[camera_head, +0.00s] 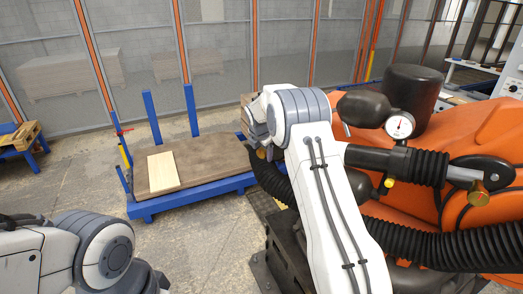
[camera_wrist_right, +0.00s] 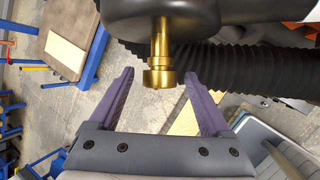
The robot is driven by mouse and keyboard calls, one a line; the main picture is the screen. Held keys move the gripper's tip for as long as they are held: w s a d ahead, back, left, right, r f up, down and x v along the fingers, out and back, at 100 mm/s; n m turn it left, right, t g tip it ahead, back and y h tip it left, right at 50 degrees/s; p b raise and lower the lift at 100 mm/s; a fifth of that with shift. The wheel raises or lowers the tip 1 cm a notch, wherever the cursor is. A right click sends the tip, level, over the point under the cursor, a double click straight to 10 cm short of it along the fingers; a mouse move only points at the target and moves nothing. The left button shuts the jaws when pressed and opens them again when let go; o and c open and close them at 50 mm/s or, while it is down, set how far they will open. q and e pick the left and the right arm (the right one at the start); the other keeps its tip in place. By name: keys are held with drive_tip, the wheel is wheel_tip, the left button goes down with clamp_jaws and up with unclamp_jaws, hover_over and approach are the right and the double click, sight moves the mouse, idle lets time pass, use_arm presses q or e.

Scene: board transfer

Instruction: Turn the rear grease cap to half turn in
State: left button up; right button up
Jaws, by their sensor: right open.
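In the right wrist view a brass grease cap (camera_wrist_right: 160,76) hangs down on a brass stem below a dark rounded housing (camera_wrist_right: 165,15). My right gripper (camera_wrist_right: 159,80) is open, its two purple fingers on either side of the cap with a visible gap on each side. In the head view my right gripper (camera_head: 262,150) is mostly hidden behind my white right arm, and the cap it is at cannot be made out. Another brass cap (camera_head: 478,195) sits at the right on the orange machine (camera_head: 490,140). My left arm shows at the lower left; its gripper is out of view.
A black corrugated hose (camera_head: 440,250) and a dial gauge (camera_head: 400,124) are close to my right arm. A blue-framed pallet stand (camera_head: 210,190) with a light board (camera_head: 163,172) stands behind. Mesh fencing (camera_head: 220,50) closes the back. Floor at the left is partly clear.

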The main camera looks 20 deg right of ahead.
drive_tip(key=shift+c, duration=0.3)
clamp_jaws()
drive_tip(key=shift+s+d+f+t+y+b, duration=0.15)
drive_tip(key=shift+f+t+y+b, duration=0.2)
drive_tip(key=shift+t+b, duration=0.8)
drive_tip(key=t+b, duration=0.1)
drive_tip(key=b, duration=0.7)
drive_tip(key=m+t+y+b, duration=0.1)
drive_tip(key=b, duration=0.6)
drive_tip(key=t+b, duration=0.1)
drive_tip(key=b, duration=0.7)
drive_tip(key=shift+s+d+f+m+t+y+b, duration=0.15)
drive_tip(key=shift+s+f+m+t+y+b, duration=0.1)
drive_tip(key=shift+m+y+b, duration=0.1)
drive_tip(key=shift+r+b, duration=0.2)
drive_tip(key=shift+b, duration=0.55)
drive_tip(key=shift+o, duration=0.3)
unclamp_jaws()
drive_tip(key=shift+r, duration=0.1)
